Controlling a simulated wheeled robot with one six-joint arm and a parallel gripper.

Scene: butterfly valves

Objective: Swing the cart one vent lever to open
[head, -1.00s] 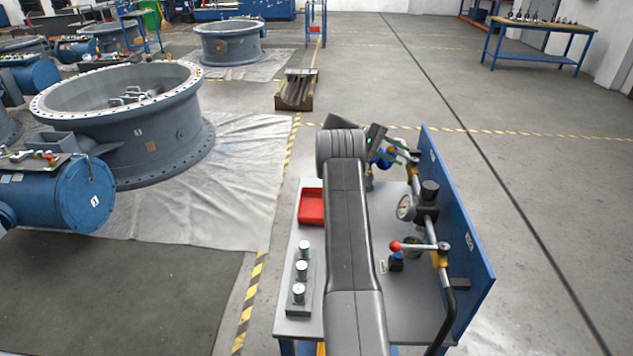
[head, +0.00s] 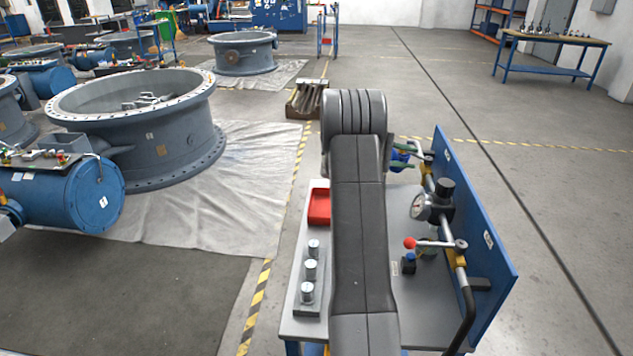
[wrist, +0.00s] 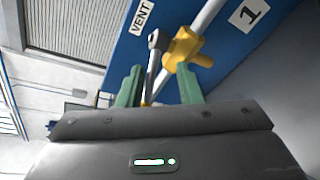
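The vent lever (wrist: 151,68) is a dark grey bar by the yellow valve body (wrist: 184,47), under the VENT label (wrist: 140,16) on the blue panel (wrist: 95,75). In the wrist view it runs down between the two green fingers of my gripper (wrist: 160,88). The fingers are apart, with visible space around the lever; the lever's lower end is partly hidden by the gripper body. In the head view my arm hides most of the gripper; green fingers (head: 413,150) show beside the upper end of the cart's blue panel (head: 470,215).
A red-ball lever (head: 410,243) and a pressure gauge (head: 420,207) stand along the cart's panel. A red tray (head: 319,207) and several metal cylinders (head: 310,268) lie left of my arm. Floor right of the cart is clear.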

